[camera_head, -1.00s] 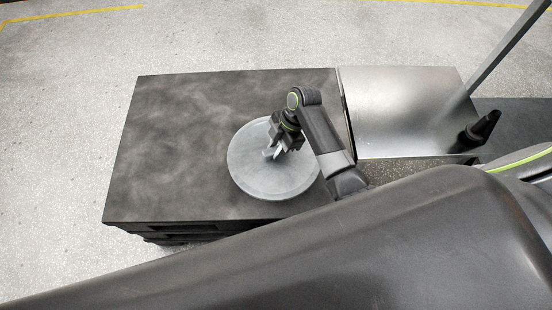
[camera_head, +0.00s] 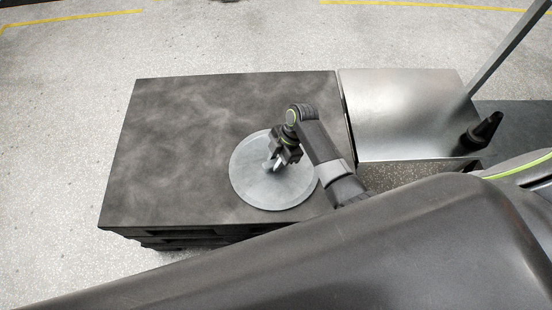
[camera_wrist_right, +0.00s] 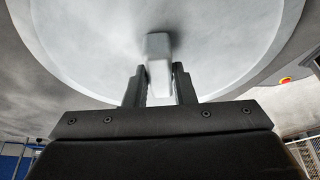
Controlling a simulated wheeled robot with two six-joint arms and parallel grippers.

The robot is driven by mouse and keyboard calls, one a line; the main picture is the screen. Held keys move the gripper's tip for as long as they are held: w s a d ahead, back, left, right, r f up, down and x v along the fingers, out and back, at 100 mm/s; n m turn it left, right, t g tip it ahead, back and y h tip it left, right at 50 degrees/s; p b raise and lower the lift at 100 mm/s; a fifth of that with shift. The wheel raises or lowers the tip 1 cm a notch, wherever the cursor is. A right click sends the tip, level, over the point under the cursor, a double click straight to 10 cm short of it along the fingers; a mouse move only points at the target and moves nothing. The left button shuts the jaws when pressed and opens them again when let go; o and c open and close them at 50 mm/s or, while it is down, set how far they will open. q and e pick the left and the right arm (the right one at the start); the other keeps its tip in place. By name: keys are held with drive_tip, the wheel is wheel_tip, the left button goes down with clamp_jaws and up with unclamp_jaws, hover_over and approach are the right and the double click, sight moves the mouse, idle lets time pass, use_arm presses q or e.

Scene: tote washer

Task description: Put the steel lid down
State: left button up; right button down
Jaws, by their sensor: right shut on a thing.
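The steel lid (camera_head: 252,186) is a round, pale grey disc with an upright handle at its middle. It lies flat at or just above the dark top (camera_head: 190,130), near its front right part; I cannot tell if it touches. My right gripper (camera_head: 274,163) is shut on the handle from above. In the right wrist view, the handle (camera_wrist_right: 158,62) stands between the fingers of the right gripper (camera_wrist_right: 160,82), and the lid (camera_wrist_right: 90,40) fills the upper part. My left gripper is not in view.
A shiny steel surface (camera_head: 400,105) adjoins the dark top on the right, with a narrow gap between. A grey post (camera_head: 500,55) rises at the far right. The left and back of the dark top are clear.

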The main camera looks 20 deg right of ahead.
drive_tip(key=c, duration=1.2)
unclamp_jaws()
drive_tip(key=shift+f, duration=0.1)
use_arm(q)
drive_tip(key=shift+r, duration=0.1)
use_arm(e)
drive_tip(key=shift+r, duration=0.2)
drive_tip(key=shift+d+r, duration=0.15)
drive_tip(key=shift+r, duration=0.2)
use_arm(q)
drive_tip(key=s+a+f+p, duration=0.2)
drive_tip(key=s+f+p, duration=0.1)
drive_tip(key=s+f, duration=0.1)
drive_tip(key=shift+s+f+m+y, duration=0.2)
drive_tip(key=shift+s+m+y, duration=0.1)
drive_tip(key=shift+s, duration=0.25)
use_arm(e)
drive_tip(key=v, duration=1.1)
drive_tip(key=shift+w+d, duration=0.1)
